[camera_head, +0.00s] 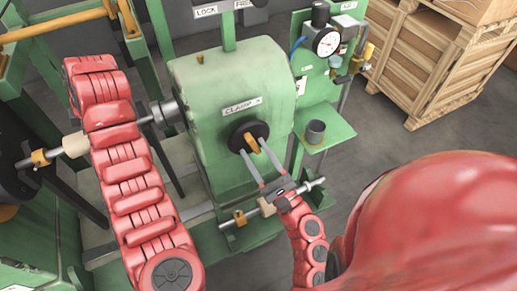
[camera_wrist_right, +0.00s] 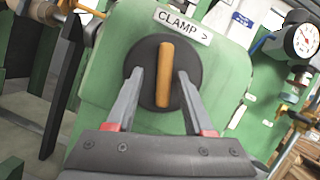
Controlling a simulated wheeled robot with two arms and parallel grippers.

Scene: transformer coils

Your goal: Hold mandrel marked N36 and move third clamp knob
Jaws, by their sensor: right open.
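The clamp knob, an orange bar handle (camera_head: 252,144) on a black disc (camera_head: 236,131), sits on the green housing under a "CLAMP" label. In the right wrist view the orange bar (camera_wrist_right: 165,75) stands nearly upright on the disc. My right gripper (camera_head: 256,149) is open. Its fingers (camera_wrist_right: 161,76) reach to either side of the bar, with gaps showing between bar and fingers. A mandrel-like shaft with a pale sleeve (camera_head: 75,145) runs at left, partly hidden behind my red left arm. No N36 mark is readable. My left gripper does not show.
The green housing (camera_head: 195,75) fills the middle. A gauge (camera_head: 327,42) and a shelf with a grey cup (camera_head: 316,131) are to its right. Another rod (camera_head: 240,217) crosses below my right gripper. Wooden crates (camera_head: 425,65) stand at upper right, with bare floor before them.

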